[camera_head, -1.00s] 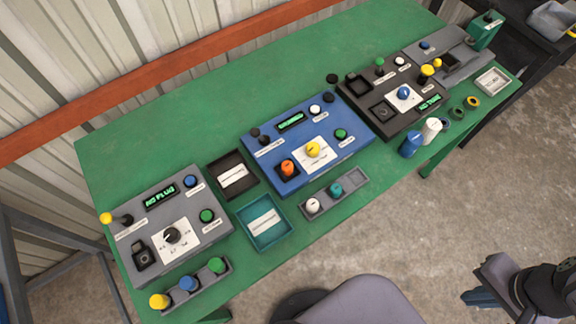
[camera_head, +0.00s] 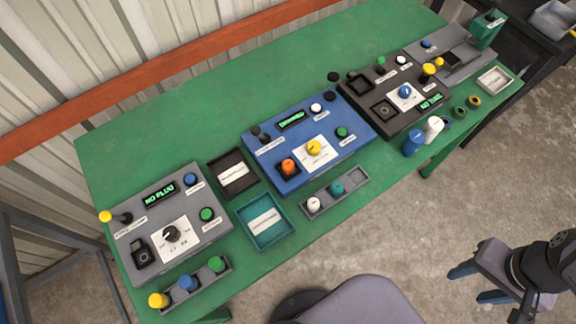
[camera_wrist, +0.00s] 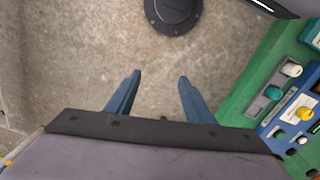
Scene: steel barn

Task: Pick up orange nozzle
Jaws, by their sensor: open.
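The orange nozzle (camera_head: 288,166) sits upright in a socket at the lower left of the blue control box (camera_head: 268,176) on the green table. In the head view, my gripper (camera_head: 474,283) is at the far right, over the floor and well away from the nozzle. In the wrist view, my gripper (camera_wrist: 158,92) has its two blue fingers spread apart with only floor between them.
A grey box (camera_head: 140,225) stands left and a dark box (camera_head: 420,118) right of the blue box. A grey tray (camera_head: 325,199) with white and teal nozzles and a teal tray (camera_head: 285,229) lie in front.

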